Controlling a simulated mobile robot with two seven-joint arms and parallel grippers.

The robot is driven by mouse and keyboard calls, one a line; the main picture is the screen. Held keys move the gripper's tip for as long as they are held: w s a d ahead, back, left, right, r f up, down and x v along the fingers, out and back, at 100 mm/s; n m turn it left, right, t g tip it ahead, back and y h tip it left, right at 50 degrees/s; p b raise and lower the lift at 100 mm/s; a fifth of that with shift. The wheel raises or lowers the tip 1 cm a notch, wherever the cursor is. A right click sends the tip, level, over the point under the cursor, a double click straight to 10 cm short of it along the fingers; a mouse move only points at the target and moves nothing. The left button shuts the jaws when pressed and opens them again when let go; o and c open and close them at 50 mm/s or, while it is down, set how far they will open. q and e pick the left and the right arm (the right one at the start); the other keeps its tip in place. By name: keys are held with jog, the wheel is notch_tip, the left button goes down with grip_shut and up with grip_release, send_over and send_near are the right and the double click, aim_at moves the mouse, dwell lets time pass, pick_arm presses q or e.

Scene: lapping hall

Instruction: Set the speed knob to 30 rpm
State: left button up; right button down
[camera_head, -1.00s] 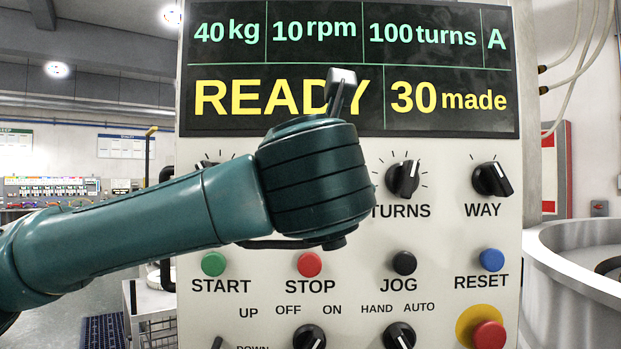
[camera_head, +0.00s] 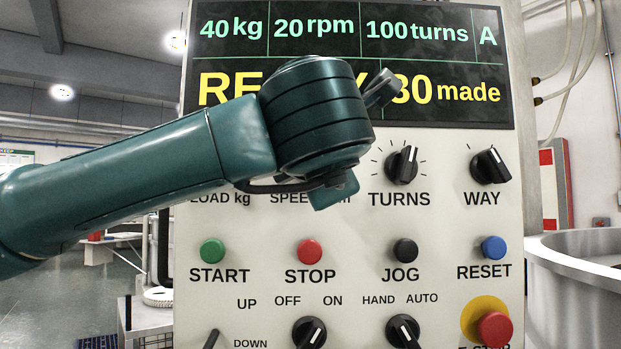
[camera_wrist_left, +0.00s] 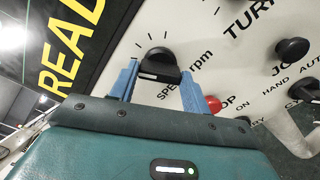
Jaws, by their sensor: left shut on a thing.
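The black speed knob (camera_wrist_left: 158,62) shows in the left wrist view above the label "SPEED rpm", which is partly covered. My left gripper (camera_wrist_left: 160,76) has its two blue fingers on either side of the knob and is shut on it. In the head view my left wrist hides the knob and most of its label. The display (camera_head: 350,50) reads 40 kg, 20 rpm, 100 turns and A, with a partly covered yellow word and "30 made" below. My right gripper is not in view.
The TURNS knob (camera_head: 402,165) and WAY knob (camera_head: 489,166) are to the right of my wrist. Below are the green START (camera_head: 212,251), red STOP (camera_head: 310,251), black JOG (camera_head: 405,250) and blue RESET (camera_head: 493,248) buttons. A red emergency stop (camera_head: 494,329) is at lower right.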

pick_arm(q)
jog(key=m+b, duration=0.1)
jog(key=m, duration=0.3)
jog(key=shift+m, duration=0.4)
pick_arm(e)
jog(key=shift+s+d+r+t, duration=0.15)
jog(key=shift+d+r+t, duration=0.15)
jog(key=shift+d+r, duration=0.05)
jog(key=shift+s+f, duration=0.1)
pick_arm(q)
jog(key=o, duration=1)
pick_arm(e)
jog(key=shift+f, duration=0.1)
